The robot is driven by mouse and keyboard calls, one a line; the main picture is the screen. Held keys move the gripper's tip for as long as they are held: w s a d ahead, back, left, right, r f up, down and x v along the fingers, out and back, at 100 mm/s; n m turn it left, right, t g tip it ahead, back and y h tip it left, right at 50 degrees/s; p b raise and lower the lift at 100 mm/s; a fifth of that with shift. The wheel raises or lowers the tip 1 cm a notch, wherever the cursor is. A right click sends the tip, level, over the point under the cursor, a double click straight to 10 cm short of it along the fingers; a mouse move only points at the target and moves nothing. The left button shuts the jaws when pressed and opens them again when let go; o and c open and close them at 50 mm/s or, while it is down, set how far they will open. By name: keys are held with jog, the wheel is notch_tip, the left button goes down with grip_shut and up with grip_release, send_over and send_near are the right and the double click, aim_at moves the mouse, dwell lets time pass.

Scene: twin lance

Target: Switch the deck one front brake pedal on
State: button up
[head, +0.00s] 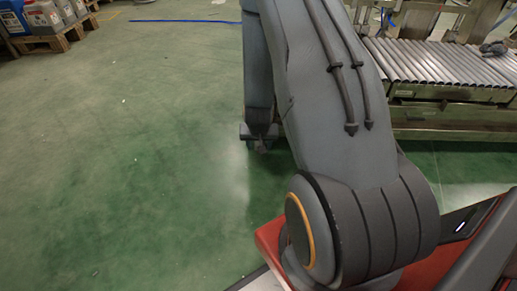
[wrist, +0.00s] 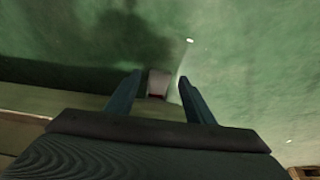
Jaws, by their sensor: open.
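My gripper (wrist: 159,77) is open, its two dark fingers apart and pointing away from the wrist camera. Between the fingers shows a small pale grey block with a red lower edge (wrist: 158,83). It may be the brake pedal, but I cannot tell for sure, nor whether a finger touches it. In the head view my gripper (head: 260,146) hangs low over the green floor, left of the conveyor, partly hidden by my arm. No pedal can be made out in the head view.
A roller conveyor (head: 440,62) on a metal frame (head: 450,122) stands at the right. A wooden pallet (head: 45,42) with grey containers (head: 45,17) is at the far left. A blue strip (head: 185,21) lies on the floor. The green floor (head: 120,150) at left is clear.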

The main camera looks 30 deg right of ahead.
jog(key=shift+w+f, duration=0.15)
jog(key=shift+f, duration=0.15)
